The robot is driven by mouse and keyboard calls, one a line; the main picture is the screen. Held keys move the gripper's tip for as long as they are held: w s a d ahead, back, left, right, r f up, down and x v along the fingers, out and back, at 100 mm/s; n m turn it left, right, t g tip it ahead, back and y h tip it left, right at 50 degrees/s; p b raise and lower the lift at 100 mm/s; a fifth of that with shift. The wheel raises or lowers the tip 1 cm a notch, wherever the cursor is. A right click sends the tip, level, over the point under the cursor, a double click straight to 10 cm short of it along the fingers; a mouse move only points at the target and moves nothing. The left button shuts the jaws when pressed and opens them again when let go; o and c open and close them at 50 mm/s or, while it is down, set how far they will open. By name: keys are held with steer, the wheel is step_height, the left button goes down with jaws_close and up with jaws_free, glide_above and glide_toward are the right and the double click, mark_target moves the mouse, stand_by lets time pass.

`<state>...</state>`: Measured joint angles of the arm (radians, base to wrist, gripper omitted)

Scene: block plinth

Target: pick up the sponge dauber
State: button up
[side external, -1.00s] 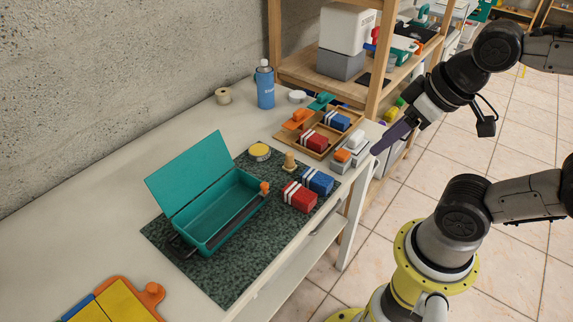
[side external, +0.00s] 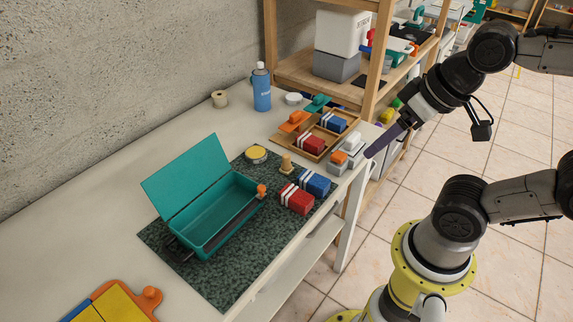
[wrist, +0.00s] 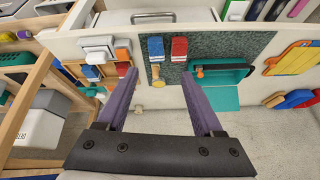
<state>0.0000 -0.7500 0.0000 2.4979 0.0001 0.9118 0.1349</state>
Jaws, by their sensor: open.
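The sponge dauber, apparently the small wooden-handled piece (side external: 286,164), stands upright on the dark green speckled mat (side external: 228,278), between the round yellow-topped tin (side external: 256,153) and the blue block (side external: 315,182). It also shows in the wrist view (wrist: 156,72), between the fingertips in the picture but well beyond them. My gripper (side external: 369,154) is off the table's right edge, above and to the right of the dauber. In the wrist view its two purple fingers (wrist: 159,73) are wide apart with nothing between them.
An open teal box (side external: 222,212) stands on the mat, left of the dauber. A red block (side external: 296,199) is near the front. A wooden tray (side external: 307,149) with blocks lies behind, beside grey-based pieces (side external: 340,163). A blue bottle (side external: 262,90) stands near the wall. The left table top is mostly clear.

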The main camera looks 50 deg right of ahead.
steer(key=w+r+m, duration=0.5)
steer(key=m, duration=0.2)
steer(key=m+g, duration=0.6)
steer(key=m, duration=0.3)
glide_above(286, 155)
step_height(286, 155, down, 9)
step_height(286, 155, down, 14)
steer(key=shift+s, duration=0.1)
jaws_close()
